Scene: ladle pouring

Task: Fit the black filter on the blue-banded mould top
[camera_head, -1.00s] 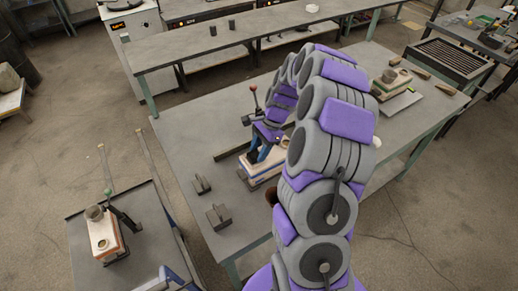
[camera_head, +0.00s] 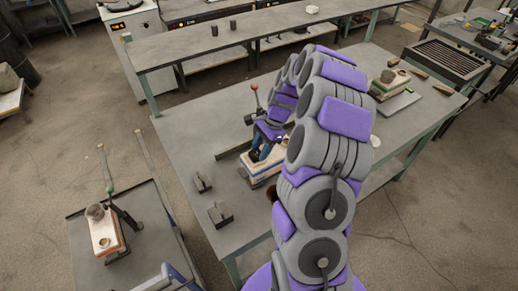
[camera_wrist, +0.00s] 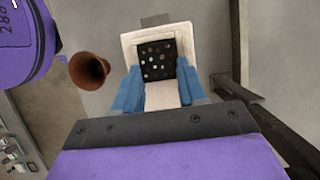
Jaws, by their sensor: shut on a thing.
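The black filter (camera_wrist: 156,60) is a dark square with several holes, seen in the wrist view. My gripper (camera_wrist: 158,70) has its blue fingers shut on opposite sides of it. The filter lies over the pale mould top (camera_wrist: 134,48), whose rim shows around it; whether the two touch I cannot tell. In the head view my gripper (camera_head: 260,152) points down at the blue-banded mould (camera_head: 257,179) on the table. My fingers and arm partly hide the mould there, and the filter cannot be made out.
A brown cup (camera_wrist: 90,70) stands beside the mould. A red-knobbed lever (camera_head: 254,87) rises behind my gripper. Dark grey blocks (camera_head: 220,214) sit at the table's front left. Another mould (camera_head: 389,86) stands at the back right. The table's left part is mostly clear.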

